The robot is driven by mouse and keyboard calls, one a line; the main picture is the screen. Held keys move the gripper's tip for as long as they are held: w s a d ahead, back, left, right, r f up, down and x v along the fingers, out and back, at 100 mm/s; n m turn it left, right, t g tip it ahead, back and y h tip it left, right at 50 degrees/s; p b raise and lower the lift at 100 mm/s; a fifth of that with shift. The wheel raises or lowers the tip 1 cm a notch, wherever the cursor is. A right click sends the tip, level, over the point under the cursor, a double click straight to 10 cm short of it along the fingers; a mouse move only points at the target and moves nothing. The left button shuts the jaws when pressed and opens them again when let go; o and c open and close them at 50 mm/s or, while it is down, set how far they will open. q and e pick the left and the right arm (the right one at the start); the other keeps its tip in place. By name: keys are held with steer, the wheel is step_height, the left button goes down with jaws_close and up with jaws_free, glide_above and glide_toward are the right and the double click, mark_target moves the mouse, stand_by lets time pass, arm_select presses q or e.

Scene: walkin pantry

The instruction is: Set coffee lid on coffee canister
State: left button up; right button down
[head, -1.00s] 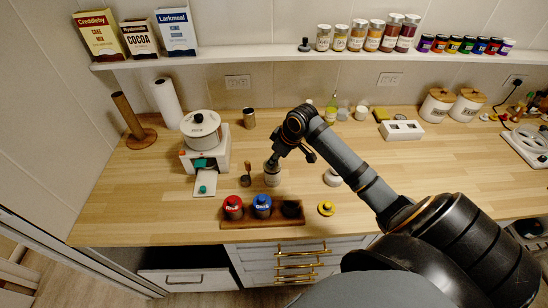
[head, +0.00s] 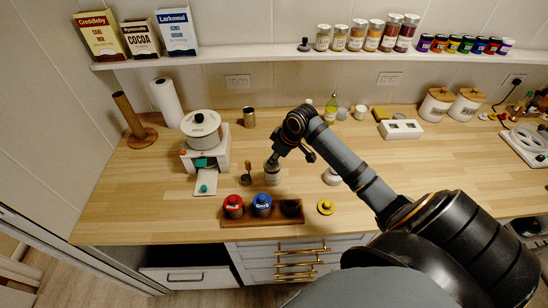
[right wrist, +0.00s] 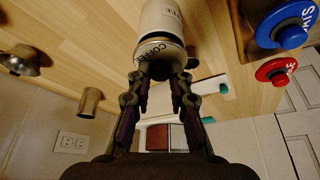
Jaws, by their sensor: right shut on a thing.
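The coffee canister (head: 272,177) stands upright on the counter near the middle. It shows as a white cylinder at the top of the right wrist view (right wrist: 163,18). My right gripper (head: 273,161) points down over its top. In the right wrist view the fingers (right wrist: 160,73) are shut on the coffee lid (right wrist: 160,50), a greyish disc lettered COFFEE. The lid is at the canister's mouth and looks in line with it. I cannot tell whether it is fully seated. The fingers hide the lid's grip. My left gripper is not in view.
A wooden tray (head: 238,222) in front holds a red-topped jar (head: 233,206), a blue-topped jar (head: 262,205) and a dark round thing. A yellow lid (head: 325,207) lies right of it. A white machine (head: 205,150) stands left.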

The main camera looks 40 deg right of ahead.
steer(key=shift+p, duration=0.75)
stand_by(0.8)
steer(key=shift+f, duration=0.6)
stand_by(0.6)
steer(key=c, duration=0.7)
jaws_free()
steer(key=shift+r, duration=0.1)
step_height(320, 180, up, 5)
steer(key=p, duration=0.5)
steer(key=shift+p, duration=0.35)
steer(key=shift+r+p, duration=0.75)
steer(key=shift+r, duration=0.25)
steer(key=shift+s+f, duration=0.1)
steer(key=shift+f, duration=0.05)
